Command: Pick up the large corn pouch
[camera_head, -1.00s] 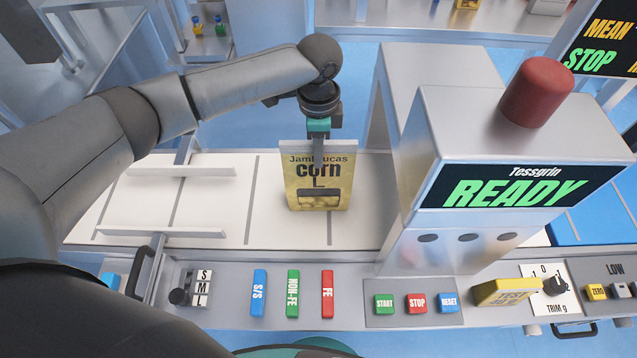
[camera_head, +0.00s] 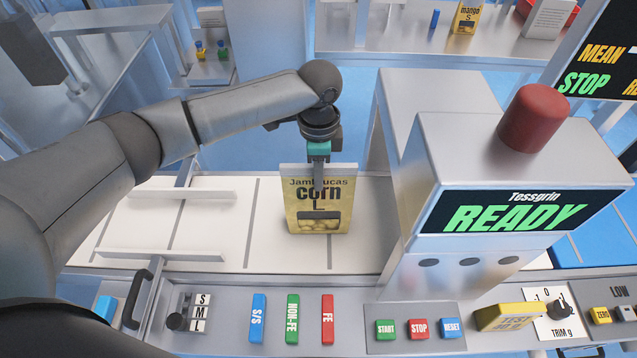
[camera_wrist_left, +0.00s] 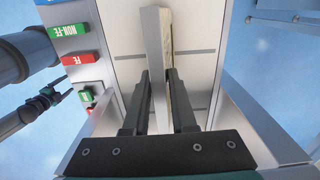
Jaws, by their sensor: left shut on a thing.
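The large corn pouch (camera_head: 338,219) stands upright on the white conveyor belt (camera_head: 220,224), a yellow pouch with a pale top band and the word "corn" on its front. My left gripper (camera_head: 318,190) comes down on it from above and is shut on its upper part, one finger across the front. In the left wrist view the pouch (camera_wrist_left: 158,38) shows edge-on between the two dark fingers (camera_wrist_left: 159,80). Whether its base touches the belt is hard to tell. At the left of the wrist view is what looks like my right gripper (camera_wrist_left: 50,95), small and unclear.
A metal detector housing (camera_head: 470,230) reading READY, with a red dome (camera_head: 535,118), stands just right of the pouch. Buttons and coloured test bars (camera_head: 292,319) line the front panel. Low rails (camera_head: 165,195) cross the left belt. A mango pouch (camera_head: 467,17) sits on the back shelf.

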